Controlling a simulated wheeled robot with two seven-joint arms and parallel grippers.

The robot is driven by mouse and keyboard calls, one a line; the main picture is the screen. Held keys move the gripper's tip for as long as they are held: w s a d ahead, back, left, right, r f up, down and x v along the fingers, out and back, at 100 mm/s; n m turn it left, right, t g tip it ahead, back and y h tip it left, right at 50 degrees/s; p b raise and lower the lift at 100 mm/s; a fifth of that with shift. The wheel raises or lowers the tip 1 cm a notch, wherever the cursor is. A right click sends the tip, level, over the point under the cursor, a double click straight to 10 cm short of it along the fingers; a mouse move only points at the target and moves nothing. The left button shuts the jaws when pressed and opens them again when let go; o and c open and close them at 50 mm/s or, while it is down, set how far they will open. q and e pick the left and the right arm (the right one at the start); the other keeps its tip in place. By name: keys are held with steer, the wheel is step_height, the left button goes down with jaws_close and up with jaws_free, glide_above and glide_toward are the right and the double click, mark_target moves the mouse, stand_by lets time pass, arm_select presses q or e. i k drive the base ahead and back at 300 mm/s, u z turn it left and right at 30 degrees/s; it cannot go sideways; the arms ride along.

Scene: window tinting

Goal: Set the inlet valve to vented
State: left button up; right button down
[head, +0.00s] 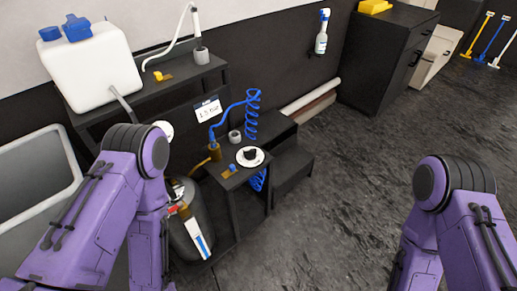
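A small brass fitting with a blue part (230,171) sits on the low dark stand, in front of a white round dial with a black knob (250,156). A yellow-handled fitting (161,76) lies on the shelf beside the white container. I cannot tell which of these is the inlet valve, and their settings are too small to read. My purple left arm comes in at the left and my purple right arm at the right. Neither gripper shows in the picture.
A white container with blue caps (92,68) stands on a dark shelf. A sign (208,110) seems to read 1.5 bar. Dark floor (345,170) is free at the right.

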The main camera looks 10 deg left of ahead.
mark_target(232, 167)
steer(key=u, duration=0.35)
steer(key=i, duration=0.85)
steer(key=u, duration=0.7)
